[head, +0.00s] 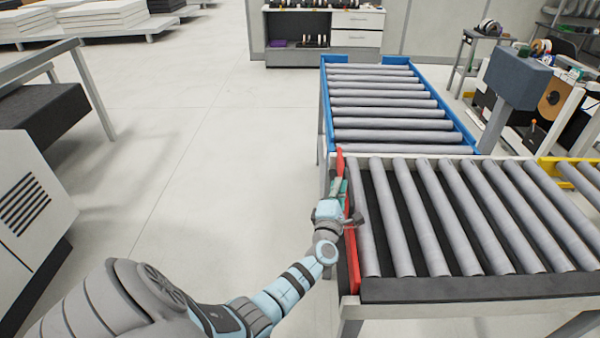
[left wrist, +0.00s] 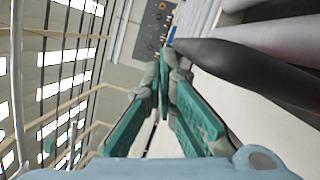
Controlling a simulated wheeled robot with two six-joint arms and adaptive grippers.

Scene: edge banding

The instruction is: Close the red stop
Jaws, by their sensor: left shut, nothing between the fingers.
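The red stop (head: 352,262) is a long narrow red bar along the left end of the grey roller conveyor (head: 425,290). Its far tip stands up at the conveyor's far left corner. My left gripper (head: 343,188) is at the far half of the bar and hides part of it. It is shut and empty, and its green fingers come together in the left wrist view (left wrist: 164,82). Whether the gripper touches the bar is hard to tell. My right gripper is not in view.
A blue-framed roller conveyor (head: 329,112) joins the far side of the grey one. A dark blue-grey box on a post (head: 517,78) stands at the right. A white machine (head: 28,195) stands at the left. The floor between them is clear.

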